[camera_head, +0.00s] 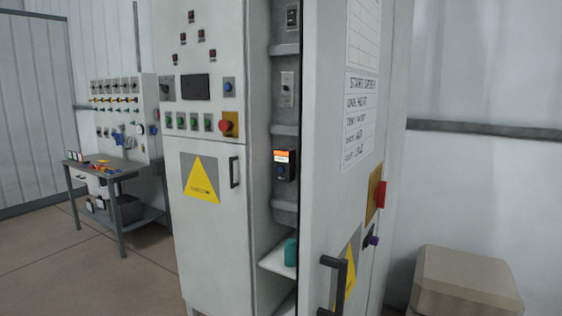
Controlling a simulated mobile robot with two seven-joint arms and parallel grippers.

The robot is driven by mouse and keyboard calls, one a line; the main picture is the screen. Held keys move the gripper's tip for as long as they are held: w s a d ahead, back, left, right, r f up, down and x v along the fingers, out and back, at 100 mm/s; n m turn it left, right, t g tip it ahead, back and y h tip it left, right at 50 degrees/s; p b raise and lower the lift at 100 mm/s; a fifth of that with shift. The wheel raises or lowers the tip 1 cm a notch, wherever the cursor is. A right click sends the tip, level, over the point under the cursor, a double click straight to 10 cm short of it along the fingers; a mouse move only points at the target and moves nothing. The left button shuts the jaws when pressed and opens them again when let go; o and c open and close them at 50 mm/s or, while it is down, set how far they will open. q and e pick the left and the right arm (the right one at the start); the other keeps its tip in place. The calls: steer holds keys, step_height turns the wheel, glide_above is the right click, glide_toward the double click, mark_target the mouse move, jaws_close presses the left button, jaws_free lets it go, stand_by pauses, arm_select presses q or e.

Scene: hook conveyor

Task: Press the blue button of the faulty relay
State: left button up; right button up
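The tall grey cabinet (222,155) stands in the middle with its right door (325,130) swung open. A black relay (285,172) with a lit orange and white display sits inside, at mid height. A small blue button (280,171) shows on its front, below the display. Above it is a grey unit (287,88), and higher up a small dark unit (292,17); their details are too small to tell. Neither of my grippers is in view.
The open door and its black handle (333,280) stand right of the opening. A teal object (290,252) rests on a shelf inside. A workbench (112,170) with a switch panel is at left, and a beige box (465,282) at lower right. Floor at lower left is clear.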

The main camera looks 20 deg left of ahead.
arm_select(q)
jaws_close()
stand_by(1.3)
